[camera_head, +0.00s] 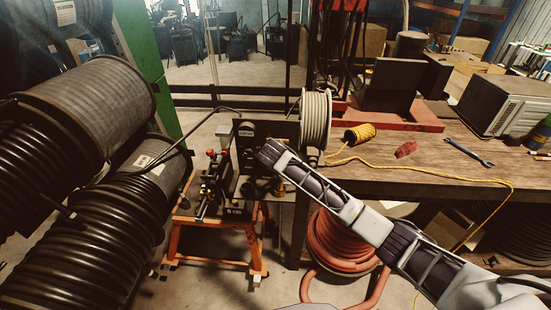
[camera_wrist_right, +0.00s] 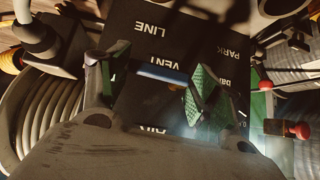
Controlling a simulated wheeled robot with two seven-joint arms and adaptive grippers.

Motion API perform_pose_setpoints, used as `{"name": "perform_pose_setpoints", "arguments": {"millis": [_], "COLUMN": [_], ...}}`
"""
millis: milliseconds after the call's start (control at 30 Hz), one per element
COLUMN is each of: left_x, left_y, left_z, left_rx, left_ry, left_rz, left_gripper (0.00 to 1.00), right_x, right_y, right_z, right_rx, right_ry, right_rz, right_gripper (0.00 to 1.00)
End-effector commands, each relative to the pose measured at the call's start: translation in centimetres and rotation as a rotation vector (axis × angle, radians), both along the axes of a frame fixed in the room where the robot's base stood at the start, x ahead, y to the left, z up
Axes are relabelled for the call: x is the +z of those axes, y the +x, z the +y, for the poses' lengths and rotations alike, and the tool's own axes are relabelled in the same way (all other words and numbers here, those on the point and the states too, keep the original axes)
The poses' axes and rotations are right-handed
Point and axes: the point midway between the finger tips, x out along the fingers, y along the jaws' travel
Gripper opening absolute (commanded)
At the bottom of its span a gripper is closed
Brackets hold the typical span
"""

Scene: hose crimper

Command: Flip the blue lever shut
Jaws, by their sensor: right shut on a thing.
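The blue lever (camera_wrist_right: 163,75) shows in the right wrist view as a short blue bar in front of a black panel (camera_wrist_right: 150,33) lettered LINE, VENT and PARK. It lies across the picture, close to the VENT lettering. My right gripper (camera_wrist_right: 148,84) has its fingers on either side of the lever, with green pads on the right finger, and is shut on it. In the head view my right arm (camera_head: 345,210) reaches from the lower right to the black machine (camera_head: 245,133). The lever and fingertips are hidden there. My left gripper is not in view.
The machine stands on an orange stand (camera_head: 215,255), beside a pale hose reel (camera_head: 315,120). A wooden bench (camera_head: 375,178) with yellow cord and a wrench (camera_head: 468,153) is to the right. Large black hose drums (camera_head: 85,240) crowd the left. A red hose coil (camera_head: 340,245) sits below.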

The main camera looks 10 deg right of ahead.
Motion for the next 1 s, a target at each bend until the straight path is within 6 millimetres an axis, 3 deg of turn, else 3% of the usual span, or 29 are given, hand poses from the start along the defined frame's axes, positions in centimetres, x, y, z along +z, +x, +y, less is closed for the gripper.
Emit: {"name": "perform_pose_setpoints", "arguments": {"millis": [733,767,900,1000], "left_x": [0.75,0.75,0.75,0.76], "left_y": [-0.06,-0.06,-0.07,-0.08], "left_z": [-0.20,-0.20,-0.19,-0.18], "left_rx": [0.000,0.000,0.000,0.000], "left_ry": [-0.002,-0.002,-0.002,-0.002], "left_rz": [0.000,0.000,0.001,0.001], "left_gripper": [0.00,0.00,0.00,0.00], "right_x": [-0.12,-0.12,-0.08,-0.01], "right_y": [-0.02,-0.02,-0.02,0.00], "right_z": [-0.21,-0.21,-0.14,-0.07], "right_rx": [-0.004,-0.004,-0.003,-0.002], "right_ry": [-0.057,-0.057,-0.055,-0.054], "right_rz": [0.021,0.021,0.020,0.019], "right_gripper": [0.40,0.68,0.84,0.84]}}
